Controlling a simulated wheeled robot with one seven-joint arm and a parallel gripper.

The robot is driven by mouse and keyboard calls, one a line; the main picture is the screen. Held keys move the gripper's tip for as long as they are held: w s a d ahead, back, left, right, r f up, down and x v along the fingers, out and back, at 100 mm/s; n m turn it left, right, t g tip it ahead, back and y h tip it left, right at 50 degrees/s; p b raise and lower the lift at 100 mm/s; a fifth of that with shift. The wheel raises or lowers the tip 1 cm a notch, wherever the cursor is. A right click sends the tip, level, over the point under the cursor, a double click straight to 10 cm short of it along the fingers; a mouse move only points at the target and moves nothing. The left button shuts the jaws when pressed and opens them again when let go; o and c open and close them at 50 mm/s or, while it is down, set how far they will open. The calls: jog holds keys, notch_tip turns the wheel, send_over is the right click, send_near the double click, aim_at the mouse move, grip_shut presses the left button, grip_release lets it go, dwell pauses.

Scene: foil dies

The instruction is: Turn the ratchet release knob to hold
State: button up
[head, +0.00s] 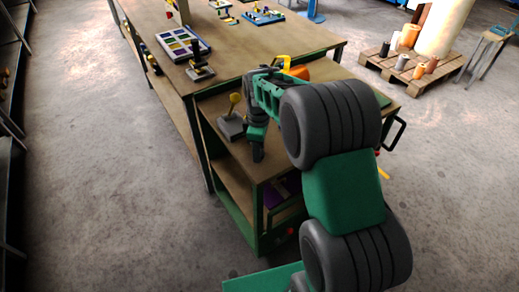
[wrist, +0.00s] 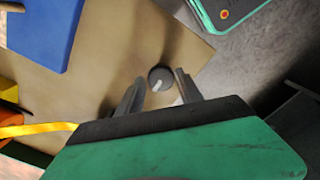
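A small round dark grey knob (wrist: 161,78) with a pale pointer line shows in the wrist view on a tan surface. The line runs from the knob's middle toward the lower left in the picture. My gripper (wrist: 158,88) is open, with one dark finger on each side of the knob. A gap shows between the left finger and the knob; the right finger is close beside it, and I cannot tell whether it touches. In the head view my gripper (head: 258,154) points down over the near part of the green-framed cart; the knob is hidden there.
A grey base with a yellow-topped lever (head: 232,126) stands left of my gripper on the cart. An orange object (head: 298,72) lies behind my arm. The wrist view shows a blue piece (wrist: 40,35) and a yellow strap (wrist: 40,129) at left. A long workbench (head: 225,45) stands behind.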

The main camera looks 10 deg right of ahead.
jog(key=shift+o, duration=1.2)
jog(key=shift+f, duration=0.1)
notch_tip(320, 180, up, 8)
jog(key=shift+f+b, duration=0.1)
jog(key=shift+b, duration=0.45)
